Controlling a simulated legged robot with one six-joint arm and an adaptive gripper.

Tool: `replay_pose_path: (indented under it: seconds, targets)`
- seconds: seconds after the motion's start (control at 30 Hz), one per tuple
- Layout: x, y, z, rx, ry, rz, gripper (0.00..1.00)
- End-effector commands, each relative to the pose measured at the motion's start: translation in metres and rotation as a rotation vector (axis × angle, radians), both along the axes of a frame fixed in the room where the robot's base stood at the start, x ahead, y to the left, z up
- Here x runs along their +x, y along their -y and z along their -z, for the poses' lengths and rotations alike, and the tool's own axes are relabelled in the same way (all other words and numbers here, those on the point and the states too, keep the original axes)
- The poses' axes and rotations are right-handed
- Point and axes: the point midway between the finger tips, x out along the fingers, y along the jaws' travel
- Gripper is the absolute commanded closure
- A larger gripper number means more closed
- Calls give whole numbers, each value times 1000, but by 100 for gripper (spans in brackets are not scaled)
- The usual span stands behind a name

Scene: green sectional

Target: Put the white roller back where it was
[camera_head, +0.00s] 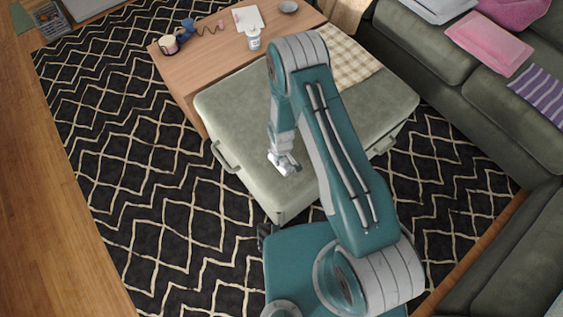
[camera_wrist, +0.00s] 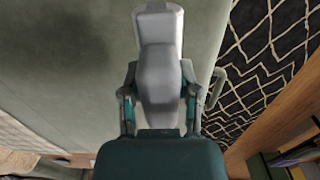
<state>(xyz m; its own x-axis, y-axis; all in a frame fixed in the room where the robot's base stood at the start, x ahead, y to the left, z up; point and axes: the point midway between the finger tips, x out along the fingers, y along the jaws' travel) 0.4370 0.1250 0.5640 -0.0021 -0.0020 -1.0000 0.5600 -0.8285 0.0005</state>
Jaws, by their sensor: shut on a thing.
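My gripper (camera_wrist: 159,92) is shut on the white roller (camera_wrist: 158,70), which shows between the two fingers in the wrist view. The roller looks pale grey-white, with a wide middle and a flat end pointing away from my wrist. In the head view my gripper (camera_head: 281,158) is above the front part of the pale green ottoman (camera_head: 235,115), with the white roller (camera_head: 287,165) at its tip. I cannot tell whether the roller touches the ottoman top. My arm hides part of the ottoman.
A wooden coffee table (camera_head: 185,70) behind the ottoman bears a mug (camera_head: 169,44), a white jar (camera_head: 254,38), papers (camera_head: 249,17) and a grey bowl (camera_head: 289,7). A checkered cloth (camera_head: 345,62) lies on the ottoman's back right. A green sofa (camera_head: 420,45) stands at right. The ottoman's left top is clear.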

Motion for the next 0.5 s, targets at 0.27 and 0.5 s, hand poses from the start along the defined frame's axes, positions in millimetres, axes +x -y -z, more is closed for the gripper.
replay_pose_path:
  seconds: [0.27,0.5]
  targets:
    - [-1,0,29,-1,-1,0,100]
    - [-1,0,29,-1,-1,0,100]
